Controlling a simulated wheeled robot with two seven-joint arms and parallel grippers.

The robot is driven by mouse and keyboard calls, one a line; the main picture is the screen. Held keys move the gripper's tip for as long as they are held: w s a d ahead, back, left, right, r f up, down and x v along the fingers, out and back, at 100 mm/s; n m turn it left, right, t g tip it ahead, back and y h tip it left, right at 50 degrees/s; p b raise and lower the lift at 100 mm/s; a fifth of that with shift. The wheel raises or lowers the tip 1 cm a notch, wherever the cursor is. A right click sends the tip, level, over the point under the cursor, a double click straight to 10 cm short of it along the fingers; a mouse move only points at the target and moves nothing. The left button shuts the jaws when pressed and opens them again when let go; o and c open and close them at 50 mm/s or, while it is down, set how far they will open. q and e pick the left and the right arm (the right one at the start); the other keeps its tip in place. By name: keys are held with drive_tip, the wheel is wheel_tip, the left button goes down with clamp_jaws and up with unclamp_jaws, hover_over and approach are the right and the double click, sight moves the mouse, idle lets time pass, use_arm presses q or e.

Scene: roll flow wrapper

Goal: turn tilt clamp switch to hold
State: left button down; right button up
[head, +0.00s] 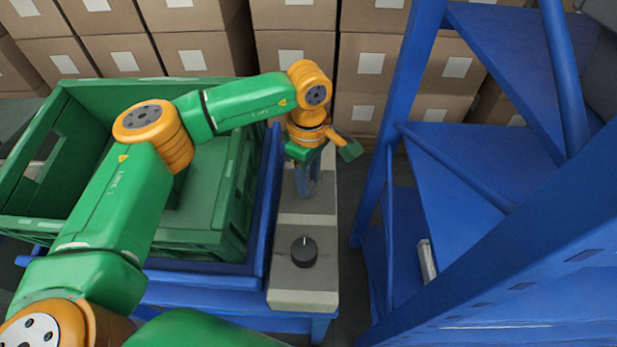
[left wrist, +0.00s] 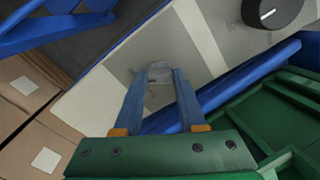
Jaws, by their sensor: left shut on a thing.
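A pale grey panel (head: 306,219) runs along the right side of a blue frame. A round black knob (head: 304,251) with a white mark sits on its near part; the knob also shows at the top right of the left wrist view (left wrist: 270,12). My left gripper (head: 308,190) points down at the panel beyond this knob, apart from it. In the left wrist view its two blue fingers are shut on a small grey piece (left wrist: 159,74) at the panel. The fingers partly hide this piece, and I cannot read any label on it. My right gripper is out of view.
A large green crate (head: 195,238) sits in the blue frame (head: 205,296) left of the panel. A tall blue steel structure (head: 398,120) stands on the right. Stacked cardboard boxes (head: 290,55) line the back. A narrow gap separates panel and structure.

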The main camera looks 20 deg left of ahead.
sight(309, 184)
use_arm(q)
drive_tip(key=shift+c, duration=2.4)
unclamp_jaws()
wheel_tip(309, 184, up, 7)
drive_tip(key=shift+r, duration=0.1)
